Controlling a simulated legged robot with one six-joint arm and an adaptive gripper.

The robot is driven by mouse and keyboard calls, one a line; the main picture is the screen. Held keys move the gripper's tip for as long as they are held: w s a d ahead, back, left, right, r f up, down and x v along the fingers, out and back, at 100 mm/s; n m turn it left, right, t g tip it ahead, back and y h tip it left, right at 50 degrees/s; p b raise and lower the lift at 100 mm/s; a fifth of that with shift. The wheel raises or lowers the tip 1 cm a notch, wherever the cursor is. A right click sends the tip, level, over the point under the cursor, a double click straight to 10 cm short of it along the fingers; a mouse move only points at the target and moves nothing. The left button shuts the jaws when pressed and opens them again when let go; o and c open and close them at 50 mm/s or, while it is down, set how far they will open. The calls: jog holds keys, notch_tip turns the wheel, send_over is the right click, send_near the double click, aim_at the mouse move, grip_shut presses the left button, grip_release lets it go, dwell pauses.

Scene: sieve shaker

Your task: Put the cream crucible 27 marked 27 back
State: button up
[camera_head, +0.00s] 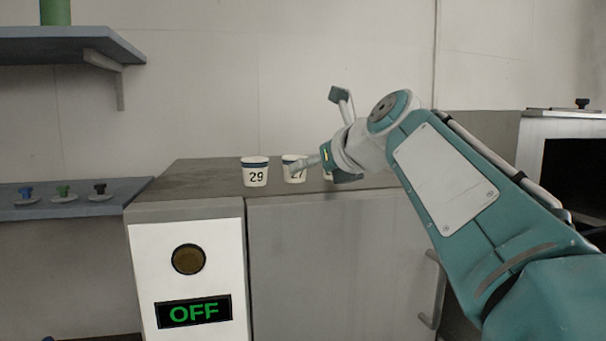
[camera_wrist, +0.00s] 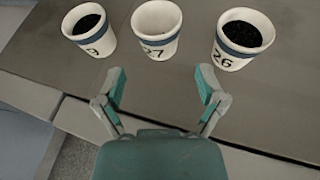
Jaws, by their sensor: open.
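The cream crucible 27 (camera_wrist: 156,46) stands upright on the grey counter top (camera_wrist: 184,84), with a blue band and the number 27. It looks empty inside in the wrist view. Nothing is between the fingers.
Crucible 29 (camera_head: 255,173) stands left of 27, and crucible 26 (camera_wrist: 243,39) stands right; both hold dark material. A panel reading OFF (camera_head: 194,311) is on the counter front. A blue shelf (camera_head: 75,205) at left holds several small knobbed lids.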

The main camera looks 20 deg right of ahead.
jog(key=v, duration=0.8)
jog(key=shift+s, duration=0.2)
